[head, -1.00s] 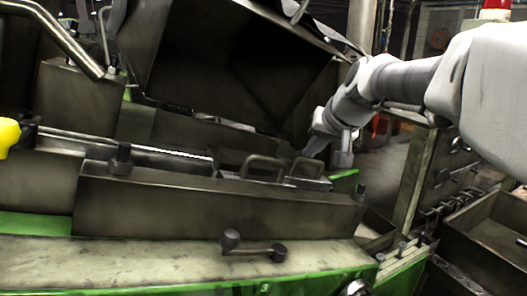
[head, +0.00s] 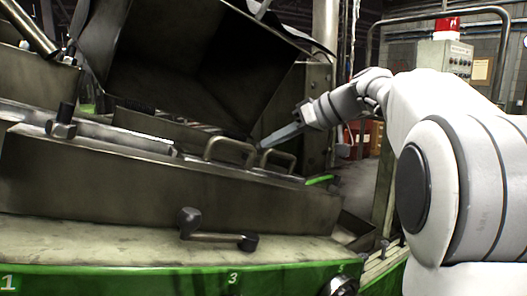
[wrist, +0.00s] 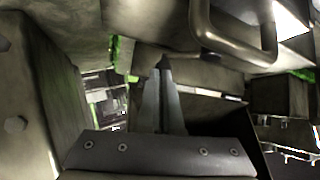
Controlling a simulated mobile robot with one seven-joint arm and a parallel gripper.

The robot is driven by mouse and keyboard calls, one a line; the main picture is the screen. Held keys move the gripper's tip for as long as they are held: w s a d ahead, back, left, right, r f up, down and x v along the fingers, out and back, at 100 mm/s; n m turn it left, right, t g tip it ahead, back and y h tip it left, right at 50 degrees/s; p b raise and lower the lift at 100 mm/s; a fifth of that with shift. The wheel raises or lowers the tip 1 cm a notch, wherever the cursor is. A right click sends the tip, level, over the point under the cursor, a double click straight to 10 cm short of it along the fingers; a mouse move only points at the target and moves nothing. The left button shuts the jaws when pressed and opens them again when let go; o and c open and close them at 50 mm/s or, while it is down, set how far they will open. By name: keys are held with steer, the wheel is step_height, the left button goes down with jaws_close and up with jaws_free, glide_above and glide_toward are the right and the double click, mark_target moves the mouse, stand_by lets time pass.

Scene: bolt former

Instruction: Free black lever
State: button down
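A black lever (head: 215,238), a short bar with a round knob at each end, lies along the pale front ledge of the machine in the head view. My gripper (head: 268,143) is behind and above it, well apart from it, close to two metal loop handles (head: 230,150). In the wrist view my gripper's fingers (wrist: 164,66) are together, with dark tips and no object clearly between them. A loop handle (wrist: 240,45) is just right of the fingertips there. The black lever cannot be made out in the wrist view.
A long metal block (head: 150,185) stands between my gripper and the ledge (head: 100,247). A large dark hood (head: 190,65) hangs behind. The space above the ledge is clear.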

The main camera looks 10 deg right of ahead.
steer(key=n+y, duration=0.1)
steer(key=w+a+n+g+y, duration=0.1)
steer(key=n, duration=0.1)
steer(key=shift+w+g, duration=0.15)
steer(key=shift+g, duration=0.15)
steer(key=n, duration=0.1)
steer(key=a+n+g+y+p, duration=0.1)
steer(key=w+a+n+g, duration=0.1)
steer(key=shift+r+y, duration=0.3)
steer(key=shift+w+a, duration=0.1)
steer(key=shift+a, duration=0.05)
steer(key=shift+a+r, duration=0.15)
stand_by(0.3)
